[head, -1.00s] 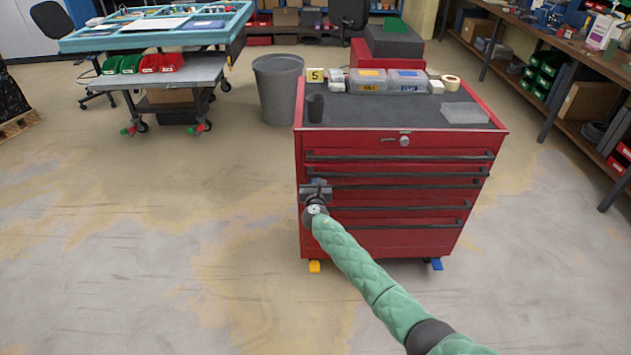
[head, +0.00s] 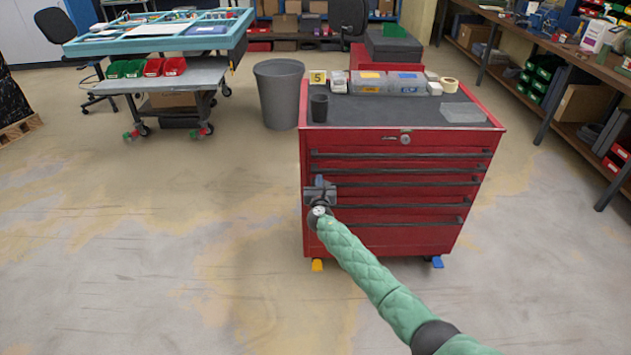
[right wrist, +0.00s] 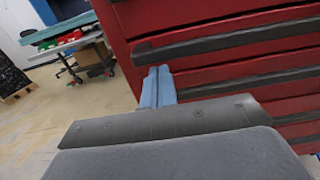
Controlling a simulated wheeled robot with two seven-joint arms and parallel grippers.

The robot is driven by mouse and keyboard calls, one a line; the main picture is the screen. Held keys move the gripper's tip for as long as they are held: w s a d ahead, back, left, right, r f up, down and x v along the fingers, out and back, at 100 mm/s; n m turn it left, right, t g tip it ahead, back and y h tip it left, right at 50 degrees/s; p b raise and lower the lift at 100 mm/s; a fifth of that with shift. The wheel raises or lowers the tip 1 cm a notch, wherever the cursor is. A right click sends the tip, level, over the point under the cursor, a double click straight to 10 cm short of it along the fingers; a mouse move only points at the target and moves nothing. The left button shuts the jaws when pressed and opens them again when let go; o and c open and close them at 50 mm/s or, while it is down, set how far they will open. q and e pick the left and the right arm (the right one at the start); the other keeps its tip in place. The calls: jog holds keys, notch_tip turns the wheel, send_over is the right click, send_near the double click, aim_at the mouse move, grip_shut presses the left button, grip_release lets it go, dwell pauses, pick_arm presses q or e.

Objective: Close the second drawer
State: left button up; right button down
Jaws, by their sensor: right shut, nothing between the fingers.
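The red drawer cabinet (head: 380,240) stands right of centre in the head view, with several dark bar handles. The second drawer, counted from the top, has its handle (head: 400,170) across the upper front. The drawer fronts look nearly flush; a small gap cannot be ruled out. My right gripper (head: 319,181) is shut and empty at the left end of the front, near the second and third handles. In the right wrist view, its blue fingers (right wrist: 157,72) are together, just below the left end of a dark handle (right wrist: 225,40). Contact cannot be told. My left gripper is out of view.
A dark cup (head: 319,108), clear boxes (head: 385,82) and a tape roll (head: 449,85) sit on the cabinet top. A grey bin (head: 279,92) stands behind its left side. A workbench (head: 560,60) runs along the right. The floor left of the cabinet is clear.

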jog(key=shift+s, duration=5)
jog(key=s+d+r+m+g+h, duration=0.2)
jog(key=s+d+r+m+g, duration=0.25)
jog(key=m, duration=0.95)
jog(key=s+d+r+m+g+h, duration=0.25)
jog(key=s+r+m, duration=0.3)
jog(key=m, duration=0.85)
jog(key=s+d+f+m+g+y, duration=0.2)
jog(key=s+g+y, duration=0.1)
jog(key=s, duration=1.1)
jog(key=s+d+f+m+g+y, duration=0.2)
jog(key=s+d+m+y, duration=0.1)
jog(key=s, duration=1.2)
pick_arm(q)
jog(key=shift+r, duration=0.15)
pick_arm(e)
jog(key=s+d+f+g, duration=0.1)
jog(key=s+f, duration=0.2)
jog(key=s, duration=0.3)
jog(key=s+d+f+g, duration=0.1)
jog(key=s+f, duration=0.3)
jog(key=s, duration=0.3)
jog(key=s+f+m+g, duration=0.1)
jog(key=s+f, duration=0.3)
jog(key=s, duration=0.2)
jog(key=shift+s+d+g, duration=0.4)
